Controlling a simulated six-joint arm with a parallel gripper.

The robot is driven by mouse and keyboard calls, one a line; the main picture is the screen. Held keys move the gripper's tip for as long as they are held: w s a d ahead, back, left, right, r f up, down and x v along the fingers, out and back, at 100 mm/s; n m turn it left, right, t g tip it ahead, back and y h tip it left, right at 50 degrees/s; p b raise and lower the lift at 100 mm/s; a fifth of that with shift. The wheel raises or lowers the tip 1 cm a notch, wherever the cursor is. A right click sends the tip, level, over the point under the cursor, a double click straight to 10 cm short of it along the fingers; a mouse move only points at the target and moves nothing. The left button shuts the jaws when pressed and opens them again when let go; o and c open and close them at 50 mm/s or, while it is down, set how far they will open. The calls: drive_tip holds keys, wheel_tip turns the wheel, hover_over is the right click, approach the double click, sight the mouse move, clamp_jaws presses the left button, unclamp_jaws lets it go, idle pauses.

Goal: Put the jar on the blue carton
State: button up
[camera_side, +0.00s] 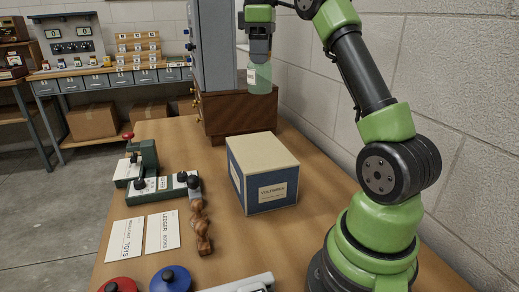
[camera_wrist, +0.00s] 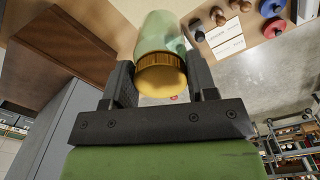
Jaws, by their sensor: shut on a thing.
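The jar (camera_side: 259,78) is pale green glass and hangs in my gripper (camera_side: 259,58), above and behind the carton. In the wrist view the jar (camera_wrist: 163,33) shows its gold lid (camera_wrist: 161,75) between the two fingers of my gripper (camera_wrist: 162,85), which is shut on it. The blue carton (camera_side: 265,188) stands on the table with blue sides, a tan top and a white label. Its top is bare. The jar is clear of the carton, in front of a brown wooden box in the side view.
The brown wooden box (camera_side: 237,113) and a tall grey cabinet (camera_side: 212,45) stand behind the carton. A block wall (camera_side: 430,60) is at right.

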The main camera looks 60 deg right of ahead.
wheel_tip(320, 180, down, 15)
drive_tip(key=shift+a+r, duration=0.1)
idle(0.8)
drive_tip(key=o, duration=1.3)
drive_tip(key=shift+c, duration=0.2)
